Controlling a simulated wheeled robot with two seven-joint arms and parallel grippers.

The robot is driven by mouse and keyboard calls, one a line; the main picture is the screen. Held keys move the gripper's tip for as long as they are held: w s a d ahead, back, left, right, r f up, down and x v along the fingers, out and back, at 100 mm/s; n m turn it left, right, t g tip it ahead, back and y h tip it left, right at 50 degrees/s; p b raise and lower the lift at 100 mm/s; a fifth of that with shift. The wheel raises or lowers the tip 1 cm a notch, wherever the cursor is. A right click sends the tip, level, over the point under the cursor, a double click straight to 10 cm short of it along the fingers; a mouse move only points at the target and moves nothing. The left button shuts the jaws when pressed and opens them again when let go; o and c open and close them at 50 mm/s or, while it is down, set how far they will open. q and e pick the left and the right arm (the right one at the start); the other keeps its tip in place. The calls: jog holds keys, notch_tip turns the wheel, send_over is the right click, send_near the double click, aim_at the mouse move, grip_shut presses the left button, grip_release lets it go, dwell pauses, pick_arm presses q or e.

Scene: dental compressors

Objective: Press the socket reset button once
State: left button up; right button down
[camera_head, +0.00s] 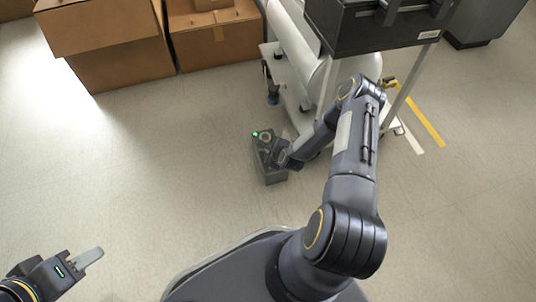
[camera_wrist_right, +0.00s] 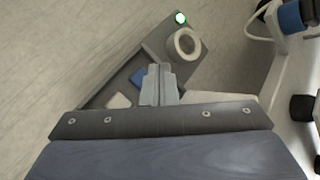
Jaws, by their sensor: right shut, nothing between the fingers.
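A dark grey socket box (camera_head: 272,176) stands on the floor in the head view, beside the white cart. In the right wrist view the box (camera_wrist_right: 200,62) shows a lit green light (camera_wrist_right: 180,18), a pale round ring (camera_wrist_right: 185,43), a blue patch (camera_wrist_right: 137,77) and a pale patch (camera_wrist_right: 119,101). Which part is the reset button I cannot tell for sure. My right gripper (camera_wrist_right: 158,72) is shut and empty over the box, its fingertips just right of the blue patch; contact cannot be told. My left gripper (camera_head: 90,257) is at the lower left, away from the box.
A white cart (camera_head: 300,100) with a dark case (camera_head: 370,28) stands right behind the box. Cardboard boxes (camera_head: 110,45) stand at the back left. Yellow tape (camera_head: 427,122) marks the floor at right. The floor on the left is clear.

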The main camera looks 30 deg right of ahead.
notch_tip(320, 180, up, 3)
jog(key=shift+r+p, duration=0.15)
jog(key=shift+p, duration=0.7)
